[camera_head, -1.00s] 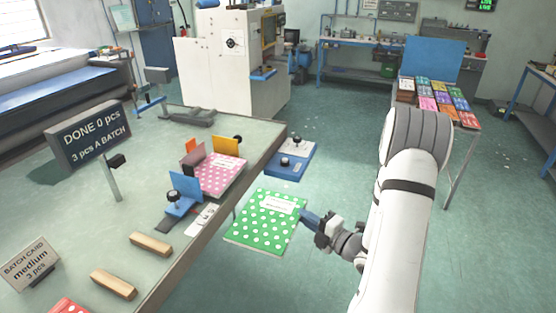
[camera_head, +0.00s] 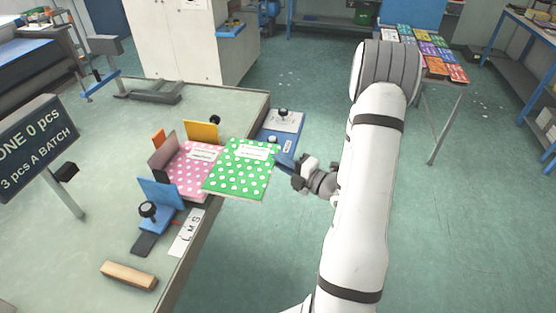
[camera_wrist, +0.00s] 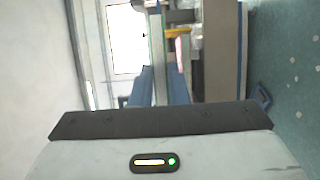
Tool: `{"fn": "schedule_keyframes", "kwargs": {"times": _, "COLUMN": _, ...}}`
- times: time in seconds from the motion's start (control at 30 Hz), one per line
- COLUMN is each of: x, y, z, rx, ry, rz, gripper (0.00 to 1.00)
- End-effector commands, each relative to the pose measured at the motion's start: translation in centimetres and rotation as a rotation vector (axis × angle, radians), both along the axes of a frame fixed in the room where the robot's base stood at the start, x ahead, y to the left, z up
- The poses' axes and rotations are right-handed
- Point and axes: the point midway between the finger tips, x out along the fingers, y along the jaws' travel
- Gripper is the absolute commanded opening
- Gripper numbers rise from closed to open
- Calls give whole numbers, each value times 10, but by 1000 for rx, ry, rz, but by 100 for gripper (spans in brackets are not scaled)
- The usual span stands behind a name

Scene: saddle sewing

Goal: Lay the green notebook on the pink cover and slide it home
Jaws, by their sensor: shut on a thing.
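The green notebook (camera_head: 240,172) has white dots and a white label. My gripper (camera_head: 288,164) is shut on its right edge and holds it out level. In the head view its left side overlaps the right part of the pink cover (camera_head: 186,177); I cannot tell whether they touch. The pink cover, also white-dotted, lies on the bench among a brown stop, a yellow stop (camera_head: 201,131) and a blue stop (camera_head: 160,193). In the wrist view the notebook shows edge-on as a thin line (camera_wrist: 163,50) between the blue gripper fingers.
A blue fixture with a knob (camera_head: 283,122) stands beyond the notebook at the bench's right edge. A wooden bar (camera_head: 128,275) and a size strip (camera_head: 188,232) lie nearer on the bench. A sign (camera_head: 38,143) stands left. A table of coloured notebooks (camera_head: 428,52) is at back right.

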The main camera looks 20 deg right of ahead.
Motion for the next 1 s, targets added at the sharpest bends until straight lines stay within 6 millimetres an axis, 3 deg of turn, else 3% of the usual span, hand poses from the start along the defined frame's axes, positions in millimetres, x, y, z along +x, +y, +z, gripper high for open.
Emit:
{"fn": "schedule_keyframes", "kwargs": {"times": 0.27, "x": 2, "y": 5, "z": 0, "rx": 4, "ry": -5, "rz": 3, "gripper": 0}}
{"fn": "schedule_keyframes", "kwargs": {"times": 1.0, "x": 52, "y": 75, "z": -7, "rx": 3, "ry": -5, "rz": 6, "gripper": 0}}
